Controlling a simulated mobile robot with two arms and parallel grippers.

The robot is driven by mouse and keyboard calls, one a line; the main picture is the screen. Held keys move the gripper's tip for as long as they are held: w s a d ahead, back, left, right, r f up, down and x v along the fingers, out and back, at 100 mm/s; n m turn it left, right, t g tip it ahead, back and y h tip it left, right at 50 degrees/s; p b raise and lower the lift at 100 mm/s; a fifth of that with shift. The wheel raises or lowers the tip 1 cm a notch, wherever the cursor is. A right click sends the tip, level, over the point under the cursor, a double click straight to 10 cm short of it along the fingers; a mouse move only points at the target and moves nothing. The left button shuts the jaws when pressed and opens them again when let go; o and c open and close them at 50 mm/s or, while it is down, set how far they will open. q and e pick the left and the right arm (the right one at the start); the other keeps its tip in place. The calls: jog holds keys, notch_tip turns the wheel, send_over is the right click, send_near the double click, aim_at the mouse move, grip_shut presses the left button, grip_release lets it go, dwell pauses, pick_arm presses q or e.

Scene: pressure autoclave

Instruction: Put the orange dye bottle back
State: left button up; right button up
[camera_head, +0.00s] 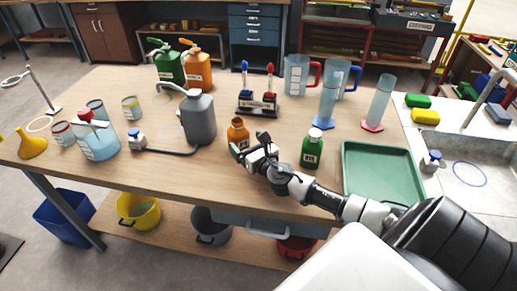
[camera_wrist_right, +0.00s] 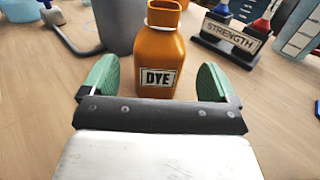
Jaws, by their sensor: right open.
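The orange dye bottle (camera_head: 237,131) stands upright on the wooden table, left of the middle, with a "DYE" label facing my gripper. It also shows in the right wrist view (camera_wrist_right: 160,50), just beyond and between the green fingertips. No cap shows on its neck. My right gripper (camera_head: 250,146) is open, low over the table right in front of the bottle. The fingers (camera_wrist_right: 159,82) stand apart on either side of the bottle's lower part, and I see no contact. My left gripper is not in view.
A grey jug (camera_head: 198,120) stands close behind and left of the bottle. The "STRENGTH" stand (camera_head: 258,104) is behind it. A green bottle (camera_head: 312,149) and a green tray (camera_head: 383,170) are to the right. Bare table lies at the front left.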

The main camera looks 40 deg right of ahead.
jog(key=s, duration=0.7)
jog(key=shift+a+b, duration=0.3)
jog(key=shift+b, duration=0.05)
